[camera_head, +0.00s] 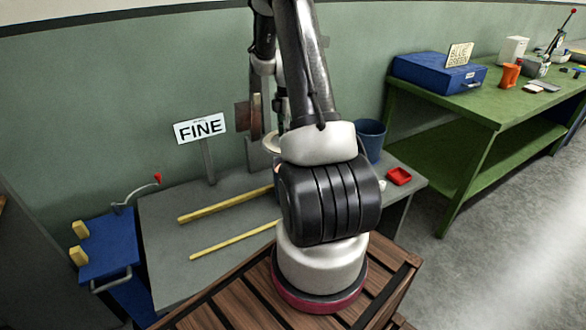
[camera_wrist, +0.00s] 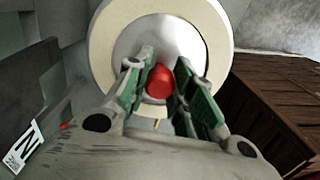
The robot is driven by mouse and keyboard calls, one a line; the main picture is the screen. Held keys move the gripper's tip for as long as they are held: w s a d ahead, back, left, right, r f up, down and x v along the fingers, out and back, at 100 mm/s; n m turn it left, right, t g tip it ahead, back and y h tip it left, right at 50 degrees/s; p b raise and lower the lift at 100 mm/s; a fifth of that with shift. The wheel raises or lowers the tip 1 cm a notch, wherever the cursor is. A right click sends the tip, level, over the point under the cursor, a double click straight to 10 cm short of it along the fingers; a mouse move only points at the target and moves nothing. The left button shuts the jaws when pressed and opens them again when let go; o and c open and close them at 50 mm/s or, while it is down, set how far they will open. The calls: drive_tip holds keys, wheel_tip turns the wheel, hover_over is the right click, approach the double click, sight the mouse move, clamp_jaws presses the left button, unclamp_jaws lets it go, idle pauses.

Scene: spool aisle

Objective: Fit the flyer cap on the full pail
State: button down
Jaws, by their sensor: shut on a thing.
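In the wrist view, my gripper (camera_wrist: 163,68) is shut on the red knob of a round disc, which looks like the flyer cap (camera_wrist: 215,32). The cap has a broad cream rim and a grey, shiny middle. The red knob (camera_wrist: 159,82) sits between the two green-padded fingers. In the head view, a pale curved edge, perhaps the cap, shows just left of my arm (camera_head: 269,143); my gripper is hidden behind the arm. A dark blue pail (camera_head: 371,139) stands at the back of the grey table, partly behind my arm. Its contents cannot be made out.
A blue cart (camera_head: 107,245) stands left. A green bench (camera_head: 460,100) with a blue box (camera_head: 438,72) is right.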

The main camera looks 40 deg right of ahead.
drive_tip(key=shift+s+d+n, duration=0.25)
drive_tip(key=shift+d, duration=0.25)
drive_tip(key=shift+s+d+n, duration=0.25)
drive_tip(key=shift+d, duration=0.2)
drive_tip(key=f, duration=0.5)
drive_tip(key=shift+s+d+f, duration=0.1)
drive_tip(key=shift+d+f, duration=0.1)
drive_tip(key=shift+f, duration=2.2)
drive_tip(key=shift+f, duration=0.1)
drive_tip(key=c, duration=1.2)
unclamp_jaws()
drive_tip(key=shift+f, duration=0.1)
drive_tip(key=shift+c, duration=0.2)
wheel_tip(320, 180, up, 8)
drive_tip(key=shift+f, duration=0.1)
